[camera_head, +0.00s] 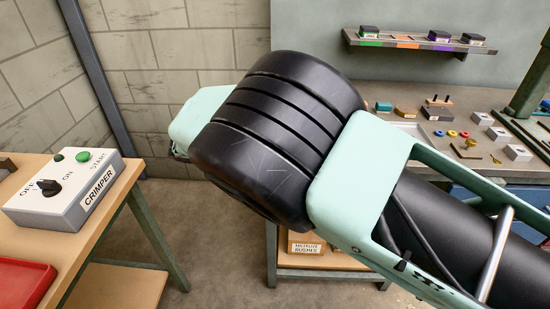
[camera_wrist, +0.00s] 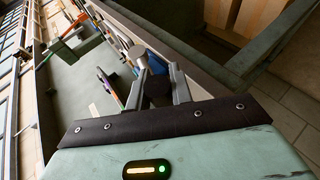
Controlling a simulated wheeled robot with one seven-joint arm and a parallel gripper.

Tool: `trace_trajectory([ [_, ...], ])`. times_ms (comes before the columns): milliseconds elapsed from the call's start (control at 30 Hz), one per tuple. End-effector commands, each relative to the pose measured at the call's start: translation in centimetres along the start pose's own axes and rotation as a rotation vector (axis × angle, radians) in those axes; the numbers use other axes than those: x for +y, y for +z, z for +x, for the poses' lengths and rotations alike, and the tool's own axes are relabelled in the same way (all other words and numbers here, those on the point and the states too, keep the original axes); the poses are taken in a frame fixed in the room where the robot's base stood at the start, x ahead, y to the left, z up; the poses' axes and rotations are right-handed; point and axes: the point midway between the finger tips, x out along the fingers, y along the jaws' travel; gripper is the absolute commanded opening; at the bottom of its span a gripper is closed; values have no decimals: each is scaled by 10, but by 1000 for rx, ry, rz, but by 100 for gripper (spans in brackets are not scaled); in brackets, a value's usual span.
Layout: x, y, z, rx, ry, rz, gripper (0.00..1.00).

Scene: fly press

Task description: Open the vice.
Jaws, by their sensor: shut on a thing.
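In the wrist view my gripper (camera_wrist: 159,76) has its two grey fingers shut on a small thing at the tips. A pale grey metal bar with a rounded end (camera_wrist: 137,52) shows at the fingertips and looks like the vice handle. The fingers hide much of it, and its full shape is too small to tell. The vice's body and jaws cannot be made out in either view. In the head view my own arm covers the middle and right of the picture and hides my gripper.
A workbench (camera_head: 478,98) at the right carries blocks, washers and small parts. A shelf (camera_head: 412,42) with dark-topped blocks hangs above it. A green frame (camera_head: 530,80) stands at the right edge. At the left, a table holds a CRIMPER switch box (camera_head: 72,205) and a red tray (camera_head: 22,282).

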Motion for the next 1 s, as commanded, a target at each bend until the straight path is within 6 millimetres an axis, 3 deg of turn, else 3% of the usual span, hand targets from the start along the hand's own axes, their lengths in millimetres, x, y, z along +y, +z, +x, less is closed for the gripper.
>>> trace_trajectory([
  [567, 3, -5, 5, 6, 7, 7, 0],
  [600, 4, -5, 5, 6, 8, 7, 30],
  [667, 4, -6, 5, 6, 9, 8, 43],
  [1000, 3, -4, 3, 4, 7, 6, 43],
])
